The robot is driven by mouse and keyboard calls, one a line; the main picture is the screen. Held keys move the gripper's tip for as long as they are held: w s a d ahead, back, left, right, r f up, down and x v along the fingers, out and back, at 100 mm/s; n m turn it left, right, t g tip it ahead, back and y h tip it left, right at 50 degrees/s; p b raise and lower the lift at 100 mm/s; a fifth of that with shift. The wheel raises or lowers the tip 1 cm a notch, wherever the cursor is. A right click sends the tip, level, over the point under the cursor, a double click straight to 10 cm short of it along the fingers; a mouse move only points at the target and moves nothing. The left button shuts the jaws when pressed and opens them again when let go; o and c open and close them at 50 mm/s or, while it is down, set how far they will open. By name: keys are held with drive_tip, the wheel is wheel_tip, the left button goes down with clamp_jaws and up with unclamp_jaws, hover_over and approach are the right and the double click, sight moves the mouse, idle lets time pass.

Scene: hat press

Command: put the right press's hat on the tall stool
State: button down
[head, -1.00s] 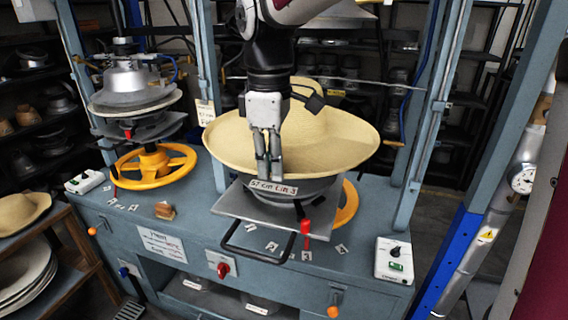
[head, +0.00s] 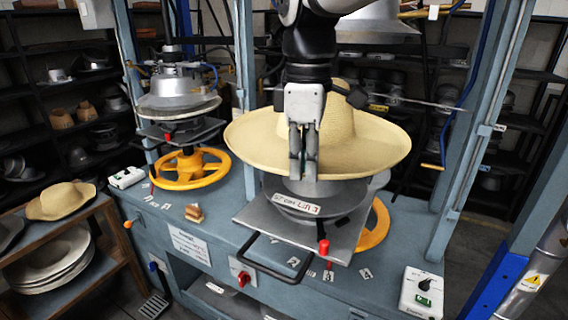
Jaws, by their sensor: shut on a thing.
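The right press's hat (head: 365,146) is straw-coloured with a wide brim and a tall crown. My gripper (head: 303,172) is shut on the near brim of the hat, its fingers pointing down. The hat hangs just above the grey round mould and plate of the right press (head: 268,217), apart from it at least at the front. The hat looks roughly level. The tall stool cannot be made out in this view.
The left press (head: 180,105) has a yellow handwheel (head: 190,170). A wooden shelf (head: 110,262) at the left holds another straw hat (head: 60,201) and pale brims. Blue-grey press posts flank the arm. A control box (head: 421,292) sits at the bench's right.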

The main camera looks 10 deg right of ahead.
drive_tip(key=shift+r, duration=0.6)
drive_tip(key=s+a+r+p, duration=0.1)
drive_tip(key=s+a+p, duration=0.1)
drive_tip(key=s+a, duration=0.5)
drive_tip(key=s+a+r+p, duration=0.1)
drive_tip(key=s+a, duration=0.6)
drive_tip(key=s, duration=0.7)
drive_tip(key=shift+s+a+r+p, duration=0.25)
drive_tip(key=shift+s+p, duration=0.1)
drive_tip(key=shift+p, duration=0.15)
